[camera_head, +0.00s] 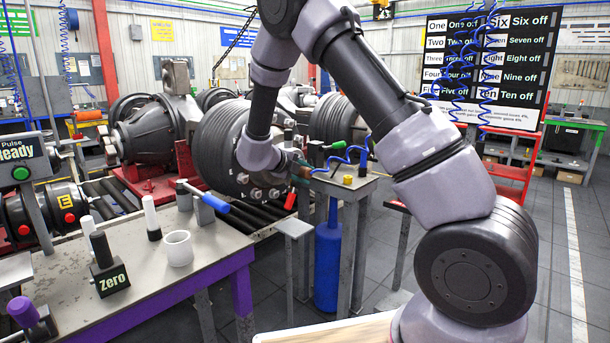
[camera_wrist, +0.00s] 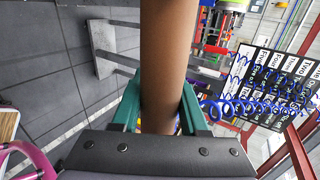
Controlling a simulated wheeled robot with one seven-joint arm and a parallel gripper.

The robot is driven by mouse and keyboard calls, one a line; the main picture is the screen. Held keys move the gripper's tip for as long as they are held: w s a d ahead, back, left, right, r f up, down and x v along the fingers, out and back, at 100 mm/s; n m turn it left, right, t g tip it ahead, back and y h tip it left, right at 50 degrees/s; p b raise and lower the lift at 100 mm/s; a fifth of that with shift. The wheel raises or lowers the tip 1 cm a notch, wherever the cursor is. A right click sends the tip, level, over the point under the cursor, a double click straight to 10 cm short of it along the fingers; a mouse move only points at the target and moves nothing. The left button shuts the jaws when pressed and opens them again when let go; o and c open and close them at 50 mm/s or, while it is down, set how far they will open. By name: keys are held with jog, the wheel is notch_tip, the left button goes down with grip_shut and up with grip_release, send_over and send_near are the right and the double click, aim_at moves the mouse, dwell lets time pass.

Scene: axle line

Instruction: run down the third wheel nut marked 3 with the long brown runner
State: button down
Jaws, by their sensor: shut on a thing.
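My gripper (camera_head: 300,174) is at the small stand beside the wheel hub, partly hidden behind my own arm in the head view. In the wrist view, its green fingers (camera_wrist: 162,112) are shut on the long brown runner (camera_wrist: 170,60), which runs up out of the picture between them. Only a small brown bit of the runner shows in the head view. The dark round wheel hub (camera_head: 218,150) faces right, with several pale wheel nuts around its face. One nut (camera_head: 256,193) shows low on the hub. I cannot read any number on the nuts.
The purple-edged bench (camera_head: 215,252) at left carries a white mug (camera_head: 179,248) and a blue-handled tool (camera_head: 215,203).

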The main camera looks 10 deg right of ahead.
jog(key=s+d, duration=0.4)
jog(key=s, duration=0.1)
dwell(0.7)
jog(key=shift+s, duration=0.1)
